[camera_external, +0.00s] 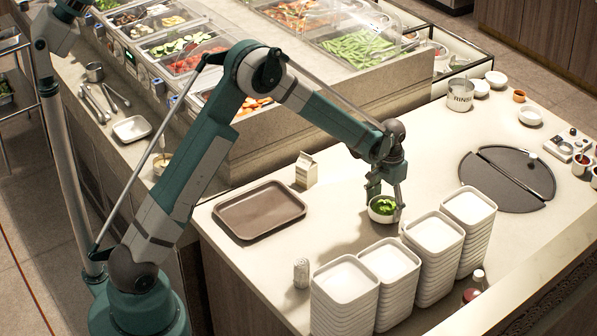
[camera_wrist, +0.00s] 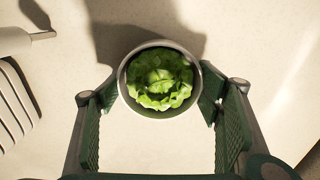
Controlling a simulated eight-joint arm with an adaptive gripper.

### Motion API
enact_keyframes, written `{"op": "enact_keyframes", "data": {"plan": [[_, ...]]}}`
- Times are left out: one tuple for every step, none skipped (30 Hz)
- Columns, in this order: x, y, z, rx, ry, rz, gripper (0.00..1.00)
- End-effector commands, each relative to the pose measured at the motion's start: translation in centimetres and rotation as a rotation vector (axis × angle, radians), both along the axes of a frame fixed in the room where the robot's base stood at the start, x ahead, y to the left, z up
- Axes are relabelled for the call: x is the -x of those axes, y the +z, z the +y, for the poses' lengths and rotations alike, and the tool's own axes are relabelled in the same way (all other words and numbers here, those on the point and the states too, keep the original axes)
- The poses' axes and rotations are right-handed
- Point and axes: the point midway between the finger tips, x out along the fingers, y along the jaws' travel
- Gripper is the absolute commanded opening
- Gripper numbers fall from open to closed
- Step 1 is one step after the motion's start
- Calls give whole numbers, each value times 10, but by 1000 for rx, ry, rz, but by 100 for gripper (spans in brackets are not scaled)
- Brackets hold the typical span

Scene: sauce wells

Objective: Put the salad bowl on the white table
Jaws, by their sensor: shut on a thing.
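The salad bowl (camera_external: 383,212) is small and round, with green leafy salad inside. In the wrist view the bowl (camera_wrist: 158,112) sits upright between the two green finger pads of my gripper (camera_wrist: 160,92). My gripper (camera_external: 385,200) points down in the external view and is shut on the bowl's sides. The bowl is over the pale white table (camera_external: 330,230), behind the stacks of white dishes. I cannot tell whether its underside touches the table.
Tall stacks of square white dishes (camera_external: 433,232) stand close in front of the bowl. A brown tray (camera_external: 260,210) and a small carton (camera_external: 306,170) are to the left. A dark round plate (camera_external: 507,180) lies to the right. Bare tabletop lies between tray and bowl.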

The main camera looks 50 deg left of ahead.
Motion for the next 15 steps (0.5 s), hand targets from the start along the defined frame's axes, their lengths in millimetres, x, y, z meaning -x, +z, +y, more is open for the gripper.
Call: {"op": "enact_keyframes", "data": {"plan": [[0,0,0,0,0,0,49],[0,1,0,0,0,0,49],[0,1,0,0,0,0,49],[0,1,0,0,0,0,49],[0,1,0,0,0,0,49],[0,0,0,0,0,0,49],[0,0,0,0,0,0,49],[0,-1,0,0,0,0,49],[0,-2,0,0,0,0,49],[0,-3,0,0,0,0,49],[0,-3,0,0,0,0,49],[0,-3,0,0,0,0,68],[0,-3,0,0,0,0,72],[0,-3,0,0,0,0,76],[0,-2,0,0,0,0,79]]}}
